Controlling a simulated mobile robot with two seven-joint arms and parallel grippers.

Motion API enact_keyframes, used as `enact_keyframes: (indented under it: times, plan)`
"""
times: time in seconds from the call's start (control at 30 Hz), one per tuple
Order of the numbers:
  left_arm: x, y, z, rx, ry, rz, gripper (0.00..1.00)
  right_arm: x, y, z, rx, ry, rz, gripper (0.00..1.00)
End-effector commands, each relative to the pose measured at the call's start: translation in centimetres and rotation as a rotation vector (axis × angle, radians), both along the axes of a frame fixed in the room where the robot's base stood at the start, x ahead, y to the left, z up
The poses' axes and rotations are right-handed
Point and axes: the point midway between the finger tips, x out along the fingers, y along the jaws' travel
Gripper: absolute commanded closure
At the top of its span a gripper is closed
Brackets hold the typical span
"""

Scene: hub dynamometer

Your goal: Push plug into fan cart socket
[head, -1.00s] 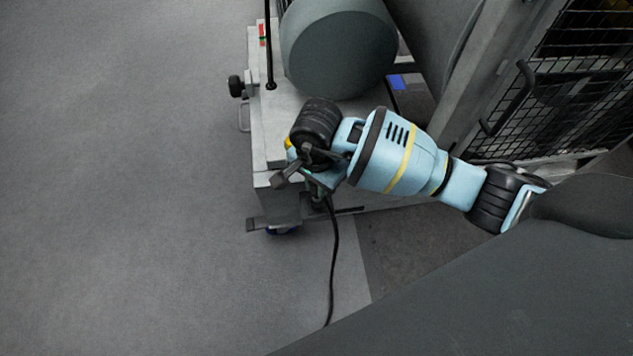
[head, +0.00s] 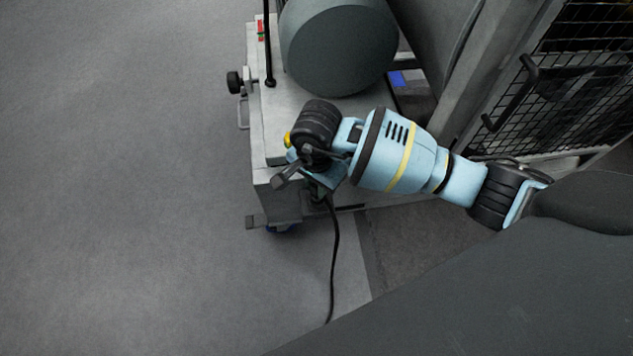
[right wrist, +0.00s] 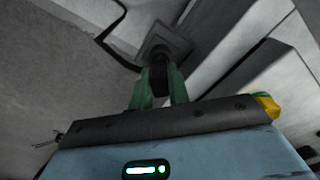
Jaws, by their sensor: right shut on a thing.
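My right gripper (right wrist: 158,88) is shut on the black plug (right wrist: 159,74), which shows between its green fingers in the right wrist view. The plug's front end is at the dark opening of the square grey socket (right wrist: 178,42) on the fan cart, in line with it. How deep it sits cannot be told. In the head view, my right gripper (head: 312,182) is at the near end of the grey fan cart (head: 275,197), and my wrist hides plug and socket. A black cable (head: 335,255) hangs below the gripper to the floor. My left gripper is out of view.
A large grey cylinder (head: 338,48) lies on top of the cart. A black knob (head: 235,82) sticks out on its left side. A mesh guard (head: 570,85) stands at the right. The floor (head: 120,180) on the left is clear.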

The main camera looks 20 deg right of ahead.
Motion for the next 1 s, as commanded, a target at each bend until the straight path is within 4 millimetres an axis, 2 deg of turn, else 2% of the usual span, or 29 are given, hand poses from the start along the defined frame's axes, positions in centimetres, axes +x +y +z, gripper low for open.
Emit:
enact_keyframes:
  times: [0.83, 0.87, 1.0]
  plan:
    - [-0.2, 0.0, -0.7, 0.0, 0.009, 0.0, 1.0, 0.0, 0.0, -1.3, 0.0, 0.0, 0.0, 1.0]
    - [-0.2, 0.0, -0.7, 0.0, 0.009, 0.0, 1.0, 0.0, 0.0, -1.3, 0.0, 0.0, 0.0, 0.79]
    - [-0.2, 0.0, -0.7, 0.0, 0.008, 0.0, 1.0, 0.0, 0.0, -1.3, 0.0, 0.0, 0.0, 0.6]
